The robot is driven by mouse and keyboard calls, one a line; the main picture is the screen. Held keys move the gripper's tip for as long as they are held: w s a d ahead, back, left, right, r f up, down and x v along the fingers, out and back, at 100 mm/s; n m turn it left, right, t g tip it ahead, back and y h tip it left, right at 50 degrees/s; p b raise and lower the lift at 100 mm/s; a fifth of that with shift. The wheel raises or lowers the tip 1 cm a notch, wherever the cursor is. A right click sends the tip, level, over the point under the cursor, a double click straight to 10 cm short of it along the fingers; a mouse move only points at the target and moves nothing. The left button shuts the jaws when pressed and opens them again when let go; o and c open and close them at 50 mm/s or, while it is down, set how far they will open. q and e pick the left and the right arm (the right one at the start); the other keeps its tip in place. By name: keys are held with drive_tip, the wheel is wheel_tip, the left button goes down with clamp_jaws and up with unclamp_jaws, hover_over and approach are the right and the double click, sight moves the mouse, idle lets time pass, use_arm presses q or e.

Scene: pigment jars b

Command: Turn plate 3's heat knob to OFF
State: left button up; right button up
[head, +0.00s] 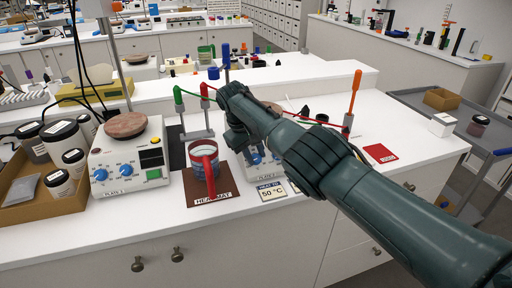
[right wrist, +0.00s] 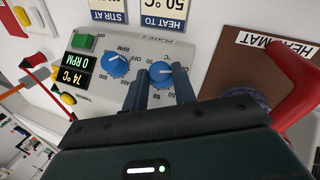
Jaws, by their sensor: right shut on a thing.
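The hotplate under my right arm shows its front panel in the right wrist view (right wrist: 150,35), upside down; its small label starts with PLATE, and the number is hard to read. Its displays (right wrist: 75,75) read 74 °C and 0 RPM. The heat knob (right wrist: 161,72) is blue, with a white mark and a temperature scale around it. My right gripper (right wrist: 160,90) is shut on this knob, one finger on each side. The blue RPM knob (right wrist: 115,65) is beside it. In the head view my right gripper (head: 228,98) and arm cover much of this plate. My left gripper is out of view.
A 50 °C card (head: 271,191) lies in front. Another hotplate (head: 128,158) and a box of jars (head: 50,205) are at left.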

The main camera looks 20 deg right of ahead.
drive_tip(key=shift+s+a+f+n+t+h+p, duration=0.15)
drive_tip(key=shift+n+t+h+p, duration=0.2)
drive_tip(key=shift+n+h+p, duration=0.35)
drive_tip(key=shift+s+a+f+n+t+h+p, duration=0.15)
drive_tip(key=shift+n+t+h+p, duration=0.25)
drive_tip(key=shift+n, duration=0.5)
drive_tip(key=o, duration=1)
drive_tip(key=shift+w, duration=0.1)
drive_tip(key=shift+r, duration=0.1)
drive_tip(key=b+v, duration=0.2)
drive_tip(key=v, duration=1.1)
drive_tip(key=shift+a, duration=0.2)
drive_tip(key=shift+a, duration=0.1)
